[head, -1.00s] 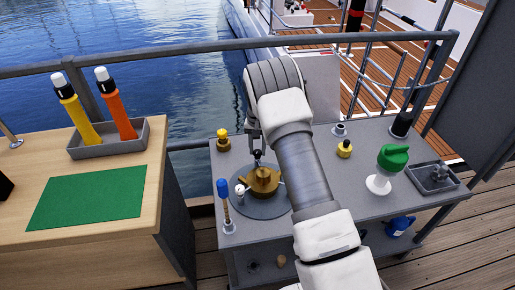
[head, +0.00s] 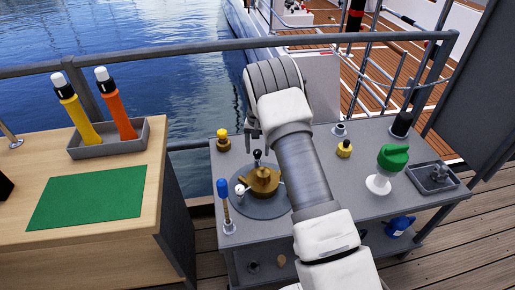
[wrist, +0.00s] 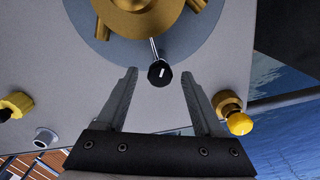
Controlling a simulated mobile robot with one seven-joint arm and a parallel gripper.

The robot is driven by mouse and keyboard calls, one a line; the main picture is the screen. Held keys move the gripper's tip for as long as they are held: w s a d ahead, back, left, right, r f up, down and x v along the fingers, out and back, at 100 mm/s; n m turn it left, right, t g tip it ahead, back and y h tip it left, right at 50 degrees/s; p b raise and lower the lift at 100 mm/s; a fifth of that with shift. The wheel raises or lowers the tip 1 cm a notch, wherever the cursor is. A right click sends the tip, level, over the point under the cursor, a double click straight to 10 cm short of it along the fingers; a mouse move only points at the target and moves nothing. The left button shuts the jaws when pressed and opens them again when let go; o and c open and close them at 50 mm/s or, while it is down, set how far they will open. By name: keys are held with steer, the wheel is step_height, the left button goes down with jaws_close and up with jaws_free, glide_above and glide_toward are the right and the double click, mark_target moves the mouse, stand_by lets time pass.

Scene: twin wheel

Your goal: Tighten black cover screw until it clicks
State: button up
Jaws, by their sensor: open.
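The black cover screw (wrist: 159,73) is a black knob with a white mark on a thin metal stem. In the wrist view it lies between the tips of my gripper (wrist: 158,78), apart from both fingers. In the head view the black knob (head: 257,154) stands at the back of a brass housing (head: 262,180) on a round grey plate (head: 262,204). My gripper (head: 250,138) is open, at and just behind the knob. A white-topped knob (head: 240,190) stands at the housing's left.
A yellow knob (head: 223,140) stands at the left back of the grey bench, and another yellow-topped brass fitting (head: 344,149) to the right. A blue-handled tool (head: 224,196) stands upright at the front left. A green-topped valve (head: 391,160) stands further right.

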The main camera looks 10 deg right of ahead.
step_height(320, 180, up, 17)
steer(key=p, duration=0.2)
steer(key=shift+r+p, duration=0.2)
steer(key=shift+p, duration=0.15)
step_height(320, 180, up, 13)
steer(key=t+p, duration=0.1)
steer(key=p, duration=0.1)
glide_above(257, 151)
steer(key=s, duration=0.7)
steer(key=s+r+n+t+p, duration=0.2)
steer(key=s+r, duration=0.7)
steer(key=s+r+n+t+p, duration=0.1)
steer(key=s+r+p, duration=0.1)
steer(key=s, duration=0.9)
steer(key=s+r+n+t+p, duration=0.1)
steer(key=s+r+p, duration=0.1)
steer(key=s, duration=0.9)
steer(key=shift+s+d+r+t+p, duration=0.2)
steer(key=shift+t+p, duration=0.1)
steer(key=shift+p, duration=0.15)
